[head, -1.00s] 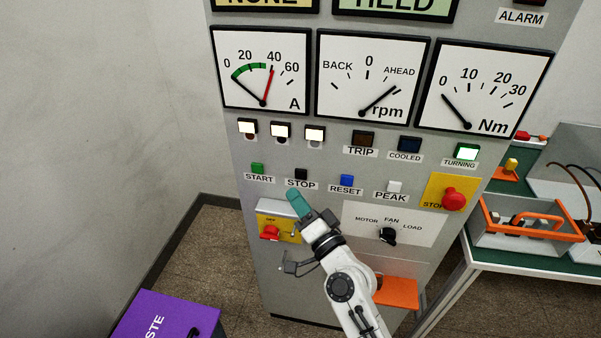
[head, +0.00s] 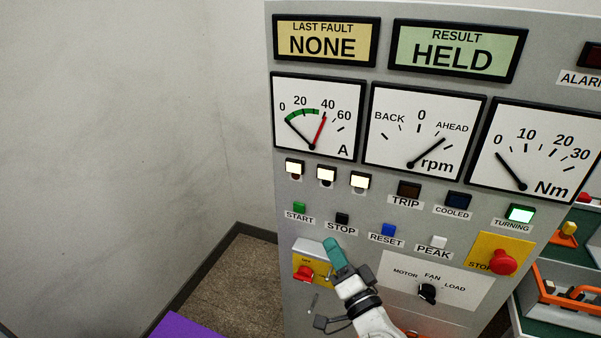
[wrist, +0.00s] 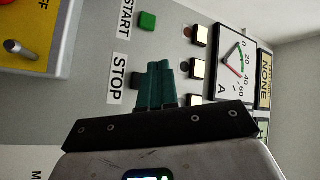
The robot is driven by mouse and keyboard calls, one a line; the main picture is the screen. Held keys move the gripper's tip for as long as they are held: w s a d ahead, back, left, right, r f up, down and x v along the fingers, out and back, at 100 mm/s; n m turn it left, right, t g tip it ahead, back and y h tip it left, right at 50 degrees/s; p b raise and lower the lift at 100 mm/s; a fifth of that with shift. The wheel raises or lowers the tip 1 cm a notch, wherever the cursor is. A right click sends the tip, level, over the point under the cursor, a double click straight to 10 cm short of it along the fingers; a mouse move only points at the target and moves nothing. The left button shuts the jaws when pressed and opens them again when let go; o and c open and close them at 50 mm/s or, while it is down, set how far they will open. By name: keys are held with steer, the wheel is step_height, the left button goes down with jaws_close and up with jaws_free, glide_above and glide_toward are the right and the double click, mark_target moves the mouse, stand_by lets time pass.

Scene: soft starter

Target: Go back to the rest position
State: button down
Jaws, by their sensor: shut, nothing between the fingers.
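My gripper (head: 333,246) is in front of the grey control panel (head: 300,225), just below the black STOP button (head: 342,219) in the head view. Its teal fingers are together with nothing between them. In the wrist view the fingers (wrist: 155,70) point at the panel beside the STOP label (wrist: 118,78). The green START button (head: 299,208) is to the upper left and also shows in the wrist view (wrist: 147,21). I cannot tell how far the fingertips are from the panel.
The displays read NONE (head: 325,42) and HELD (head: 456,54). The TURNING lamp (head: 519,213) is lit green. A red stop knob (head: 502,262) and a selector knob (head: 428,292) stick out at the right. A red switch (head: 304,273) is at lower left. Bare wall (head: 120,150) is at left.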

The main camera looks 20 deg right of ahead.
steer(key=s+a+f+n+g+y, duration=0.1)
steer(key=s+f+n+g+y, duration=0.1)
steer(key=s+f+n+g, duration=1.05)
steer(key=s+d+f+m+g+h, duration=0.1)
steer(key=s+d+g, duration=0.1)
steer(key=s, duration=0.6)
steer(key=s+d+f+m+g+h, duration=0.1)
steer(key=s+d+f+g+h, duration=0.1)
steer(key=s+d, duration=0.2)
steer(key=s+d+f+m+g+h, duration=0.1)
steer(key=s+d+f+g+h, duration=0.1)
steer(key=s, duration=0.9)
steer(key=shift+s+d+g, duration=0.35)
steer(key=shift+d+g, duration=0.1)
steer(key=shift+d, duration=0.25)
